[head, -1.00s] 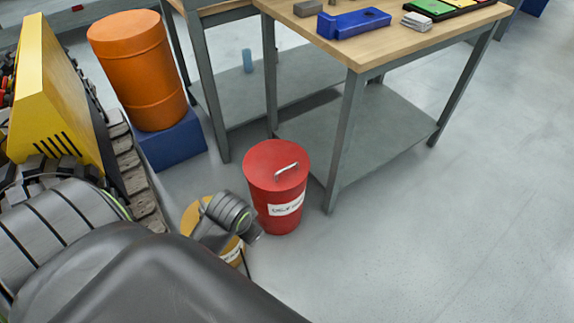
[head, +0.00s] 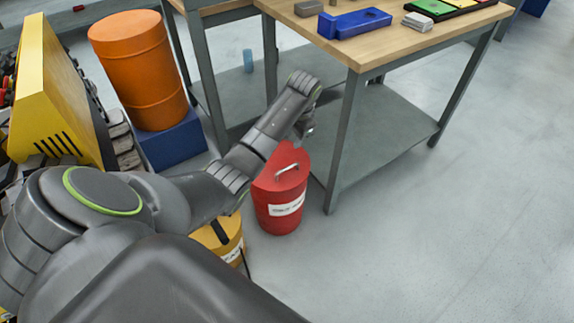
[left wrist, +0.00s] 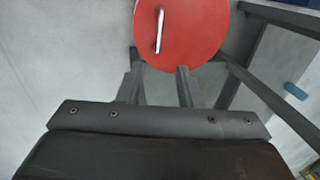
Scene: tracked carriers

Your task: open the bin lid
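A red bin (head: 280,210) with a closed red lid (head: 268,180) stands on the floor beside the workbench leg. A light metal handle (head: 287,169) lies across the lid. The lid (left wrist: 200,30) and handle (left wrist: 160,30) also show at the top of the left wrist view. My left gripper (head: 305,129) is above the lid's far side, apart from the handle. In the left wrist view its two fingers (left wrist: 160,72) are spread with nothing between them. My right gripper is in neither view.
A yellow bin (head: 218,240) stands left of the red bin, partly behind my arm. A wooden-topped workbench (head: 357,50) with grey legs is close behind. An orange drum (head: 140,70) stands on a blue block (head: 172,140). The floor at the right is clear.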

